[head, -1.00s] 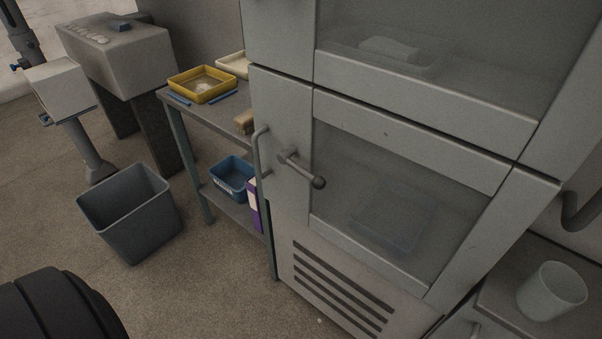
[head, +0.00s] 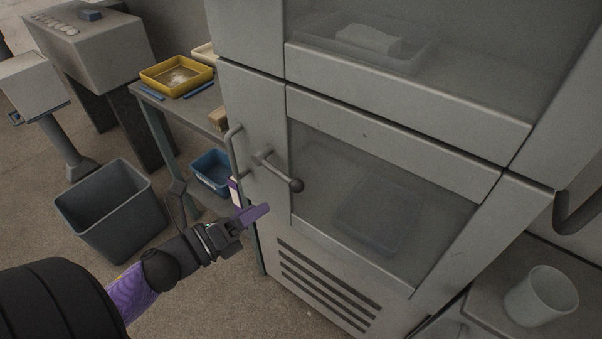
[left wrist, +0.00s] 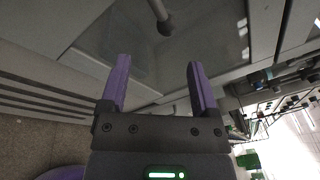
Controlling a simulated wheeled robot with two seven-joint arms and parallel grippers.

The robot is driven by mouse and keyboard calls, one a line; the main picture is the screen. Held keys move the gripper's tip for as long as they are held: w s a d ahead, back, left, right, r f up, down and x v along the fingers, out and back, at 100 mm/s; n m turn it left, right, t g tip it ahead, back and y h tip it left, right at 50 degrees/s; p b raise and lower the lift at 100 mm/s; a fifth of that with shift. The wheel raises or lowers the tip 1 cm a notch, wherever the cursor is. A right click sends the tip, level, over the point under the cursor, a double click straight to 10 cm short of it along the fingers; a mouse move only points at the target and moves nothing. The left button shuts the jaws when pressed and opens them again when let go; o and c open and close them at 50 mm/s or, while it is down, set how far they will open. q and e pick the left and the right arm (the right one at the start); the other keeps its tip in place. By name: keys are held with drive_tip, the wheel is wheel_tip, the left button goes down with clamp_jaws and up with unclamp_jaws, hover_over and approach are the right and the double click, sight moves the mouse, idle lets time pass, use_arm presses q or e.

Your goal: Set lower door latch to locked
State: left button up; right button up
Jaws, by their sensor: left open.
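The lower door latch (head: 278,170) is a grey lever with a dark ball knob on the left part of the cabinet's lower door (head: 400,140). It points right and slightly down in the head view, its knob at the window's left edge. In the left wrist view, the latch (left wrist: 161,18) comes in from the top, its knob ahead of the fingers. My left gripper (head: 253,213), with purple fingers, is below and left of the latch, apart from it. The left gripper (left wrist: 158,62) is open with nothing between its fingers. My right gripper is not in view.
A vertical bar handle (head: 235,152) stands out left of the latch. A side table with a yellow tray (head: 177,75) and a blue bin (head: 211,172) stands left of the cabinet. A grey waste bin (head: 112,215) is on the floor. A cup (head: 541,296) stands at right.

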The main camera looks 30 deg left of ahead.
sight(290, 188)
use_arm(q)
drive_tip(key=shift+m, duration=0.3)
drive_tip(key=x, duration=0.3)
drive_tip(key=b+x, duration=0.1)
drive_tip(key=x, duration=0.2)
drive_tip(key=b+x, duration=0.1)
drive_tip(key=x, duration=0.2)
drive_tip(key=shift+d+r, duration=0.3)
drive_tip(key=shift+r, duration=0.05)
drive_tip(key=shift+w+d, duration=0.1)
drive_tip(key=shift+w, duration=0.25)
drive_tip(key=shift+c, duration=0.8)
drive_tip(key=c, duration=0.7)
clamp_jaws()
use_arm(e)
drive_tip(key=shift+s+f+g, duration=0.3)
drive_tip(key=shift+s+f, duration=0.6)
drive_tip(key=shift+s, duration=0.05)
use_arm(q)
drive_tip(key=shift+r, duration=0.1)
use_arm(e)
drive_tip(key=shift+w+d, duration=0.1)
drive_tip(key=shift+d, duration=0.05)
